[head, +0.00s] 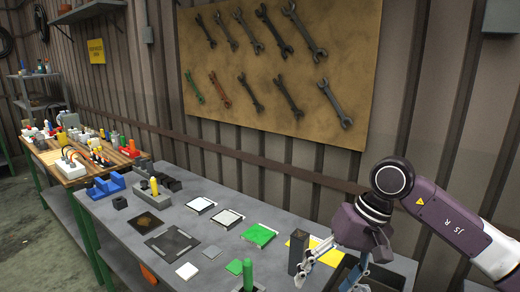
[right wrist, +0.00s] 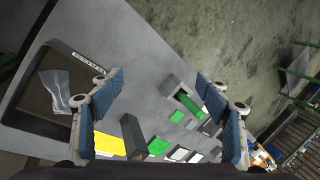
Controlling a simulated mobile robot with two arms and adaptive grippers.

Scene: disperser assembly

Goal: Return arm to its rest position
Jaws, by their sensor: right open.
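My right gripper (head: 328,270) hangs over the right end of the grey workbench (head: 225,185) in the head view, at the end of my purple and white right arm. In the right wrist view the right gripper (right wrist: 165,95) is open, its two blue-padded fingers wide apart with nothing between them. In that view, bench and floor show beyond the gap. My left arm and left gripper are in neither view.
A dark upright block (head: 298,250) and a yellow mat (head: 326,251) are close by the right gripper. A dark tray (right wrist: 22,115) holds a pale translucent piece (right wrist: 60,88). A green post (head: 248,274) stands at the front. A wrench board (head: 280,75) hangs behind.

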